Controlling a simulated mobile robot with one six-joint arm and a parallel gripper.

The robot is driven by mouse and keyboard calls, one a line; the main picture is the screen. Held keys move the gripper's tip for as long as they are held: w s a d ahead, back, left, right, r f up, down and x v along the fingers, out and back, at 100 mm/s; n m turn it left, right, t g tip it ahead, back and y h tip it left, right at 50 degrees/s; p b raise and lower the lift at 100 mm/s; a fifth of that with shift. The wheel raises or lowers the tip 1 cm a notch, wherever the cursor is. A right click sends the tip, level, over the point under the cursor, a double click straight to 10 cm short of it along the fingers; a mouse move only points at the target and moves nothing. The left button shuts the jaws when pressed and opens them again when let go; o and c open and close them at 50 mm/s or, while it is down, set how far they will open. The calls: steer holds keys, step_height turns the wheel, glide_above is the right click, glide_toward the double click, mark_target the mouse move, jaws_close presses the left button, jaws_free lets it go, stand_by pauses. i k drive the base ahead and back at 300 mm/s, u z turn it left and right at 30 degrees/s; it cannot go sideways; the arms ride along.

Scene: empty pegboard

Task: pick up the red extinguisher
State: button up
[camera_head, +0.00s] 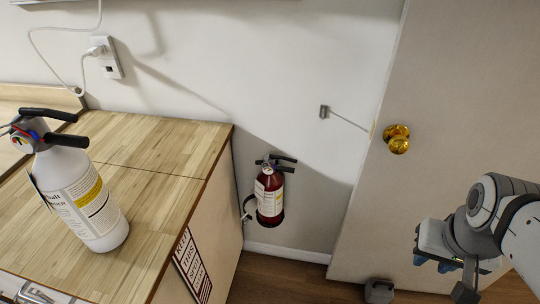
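The red extinguisher (268,194) has a black handle and a white label. It is upright against the white wall, in the gap between the wooden counter and the door, and looks mounted above the floor. My gripper (447,278) is at the lower right, to the right of the extinguisher and apart from it. Its fingers are partly cut off and turned away, so I cannot tell whether it is open or shut. Nothing is seen held in it.
A white extinguisher (82,200) stands on the wooden counter (165,150) at the left. A door (450,90) with a gold knob (397,138) is at the right. A small grey object (379,290) sits on the floor by the door. Brown floor (280,285) shows below the red extinguisher.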

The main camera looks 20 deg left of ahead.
mark_target(269, 187)
steer(key=u, duration=1.2)
steer(key=i, duration=1.15)
steer(key=z, duration=0.05)
